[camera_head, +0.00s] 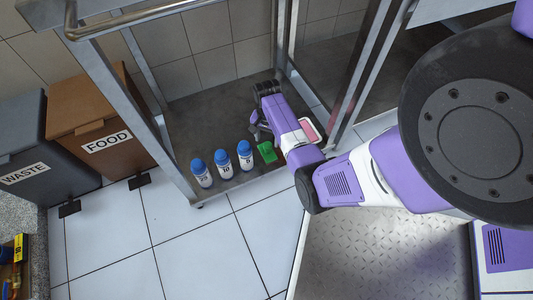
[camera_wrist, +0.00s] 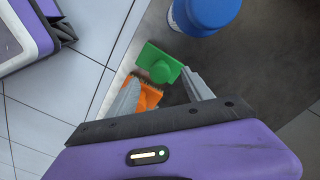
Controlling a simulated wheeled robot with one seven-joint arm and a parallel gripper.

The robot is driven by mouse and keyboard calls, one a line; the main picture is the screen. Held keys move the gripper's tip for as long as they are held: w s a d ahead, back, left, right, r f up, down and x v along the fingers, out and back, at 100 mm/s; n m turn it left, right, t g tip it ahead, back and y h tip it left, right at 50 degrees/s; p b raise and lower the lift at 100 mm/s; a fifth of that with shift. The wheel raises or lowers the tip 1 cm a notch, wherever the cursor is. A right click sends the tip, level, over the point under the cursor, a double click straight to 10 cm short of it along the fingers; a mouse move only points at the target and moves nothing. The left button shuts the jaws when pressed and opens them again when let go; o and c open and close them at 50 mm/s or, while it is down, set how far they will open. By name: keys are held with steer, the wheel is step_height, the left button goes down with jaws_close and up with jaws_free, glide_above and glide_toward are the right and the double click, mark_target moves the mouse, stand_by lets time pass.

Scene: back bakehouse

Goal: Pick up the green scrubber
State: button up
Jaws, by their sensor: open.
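The green scrubber (camera_head: 267,152) lies on the dark low shelf, to the right of the blue-capped bottles. In the wrist view the green scrubber (camera_wrist: 158,62) shows as a flat green piece with a rounded raised part, just beyond my fingertips. An orange piece with a jagged edge (camera_wrist: 150,95) lies nearer, between the fingers; I cannot tell whether it belongs to the scrubber. My gripper (camera_wrist: 160,76) is open and empty, one finger on each side. In the head view my gripper (camera_head: 255,131) is over the shelf, close to the scrubber and partly hidden by my arm.
Three white bottles with blue caps (camera_head: 222,164) stand along the shelf's front; one blue cap (camera_wrist: 205,12) is close beyond the scrubber. A pink item with a pale rim (camera_head: 312,129) is beside my arm. Metal posts (camera_head: 163,125) frame the shelf. Brown (camera_head: 101,120) and grey (camera_head: 35,150) bins stand left.

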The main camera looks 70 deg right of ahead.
mark_target(267, 144)
step_height(267, 144, down, 5)
steer(key=b, duration=0.3)
steer(key=shift+d, duration=0.1)
steer(key=shift+r, duration=0.15)
steer(key=shift+c, duration=0.2)
jaws_close()
stand_by(0.9)
